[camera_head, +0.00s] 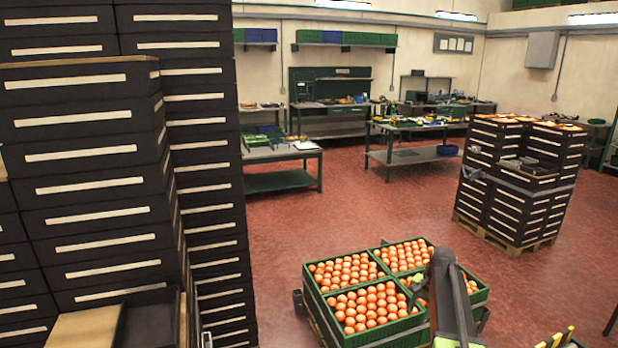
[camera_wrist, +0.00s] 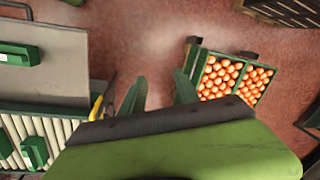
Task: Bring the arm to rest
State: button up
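My arm (camera_head: 450,295) rises in the lower right of the head view, in front of the green crates of oranges. My gripper's fingertips cannot be made out there. In the wrist view, the two dark green fingers of my gripper (camera_wrist: 158,88) stand apart with red floor between them. Nothing shows between the fingers, so the gripper is open and empty. Green crates filled with oranges (camera_head: 370,307) stand low on the floor in the head view. They also show right of the fingers in the wrist view (camera_wrist: 235,80), apart from the gripper.
Tall stacks of black crates (camera_head: 85,160) fill the left of the head view. Another black crate stack (camera_head: 515,185) stands on a pallet at the right. Green workbenches (camera_head: 285,180) line the back. Red floor (camera_head: 345,215) lies open between them.

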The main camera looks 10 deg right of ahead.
jog(key=s+a+n, duration=0.2)
jog(key=a, duration=0.6)
jog(key=s+a+n, duration=0.1)
jog(key=s+a, duration=0.1)
jog(key=a, duration=0.6)
jog(key=s+a+n+g+h, duration=0.1)
jog(key=s+a+n, duration=0.6)
jog(key=s+a, duration=0.3)
jog(key=s, duration=0.3)
jog(key=shift+a+f+g, duration=0.15)
jog(key=shift+a+g, duration=0.15)
